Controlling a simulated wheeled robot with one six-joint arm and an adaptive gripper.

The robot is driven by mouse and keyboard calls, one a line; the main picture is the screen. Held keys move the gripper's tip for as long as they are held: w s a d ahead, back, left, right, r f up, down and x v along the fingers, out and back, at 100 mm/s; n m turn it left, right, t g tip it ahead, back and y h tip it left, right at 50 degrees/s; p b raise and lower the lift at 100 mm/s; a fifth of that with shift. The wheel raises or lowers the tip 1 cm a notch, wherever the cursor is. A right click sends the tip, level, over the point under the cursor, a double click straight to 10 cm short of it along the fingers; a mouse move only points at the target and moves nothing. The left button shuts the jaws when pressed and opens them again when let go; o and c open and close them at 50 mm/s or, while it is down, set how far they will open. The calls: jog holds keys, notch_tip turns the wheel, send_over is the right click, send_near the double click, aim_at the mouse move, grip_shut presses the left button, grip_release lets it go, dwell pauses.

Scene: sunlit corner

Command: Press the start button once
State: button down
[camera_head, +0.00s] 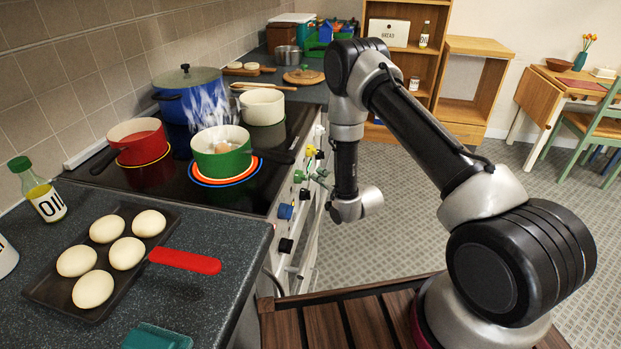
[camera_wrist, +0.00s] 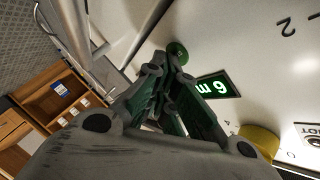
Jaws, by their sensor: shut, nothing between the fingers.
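In the wrist view a small round green button (camera_wrist: 178,50) sits on the pale front panel of the stove, beside a dark display (camera_wrist: 216,87) with lit green characters. No start label is readable on it. My gripper (camera_wrist: 172,62) is shut and empty, its tips just in front of the button and overlapping its lower edge. I cannot tell whether they touch it. In the head view my gripper (camera_head: 311,178) points left at the stove's front panel, among the coloured knobs; the button cannot be made out there.
A yellow knob (camera_wrist: 259,141) stands out from the panel near my fingers. A blue knob (camera_head: 285,211) and a black knob (camera_head: 286,245) are nearer along it. A steaming green pot (camera_head: 222,160) stands on the cooktop (camera_head: 226,196) above. The floor (camera_head: 400,218) to the right is clear.

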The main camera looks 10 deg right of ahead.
jog(key=shift+s+d, duration=0.25)
jog(key=shift+d, duration=0.4)
jog(key=shift+s+d, duration=0.35)
jog(key=shift+d, duration=0.4)
jog(key=shift+s+d, duration=0.3)
jog(key=shift+d, duration=0.5)
jog(key=shift+s+d, duration=0.35)
jog(key=shift+d, duration=0.4)
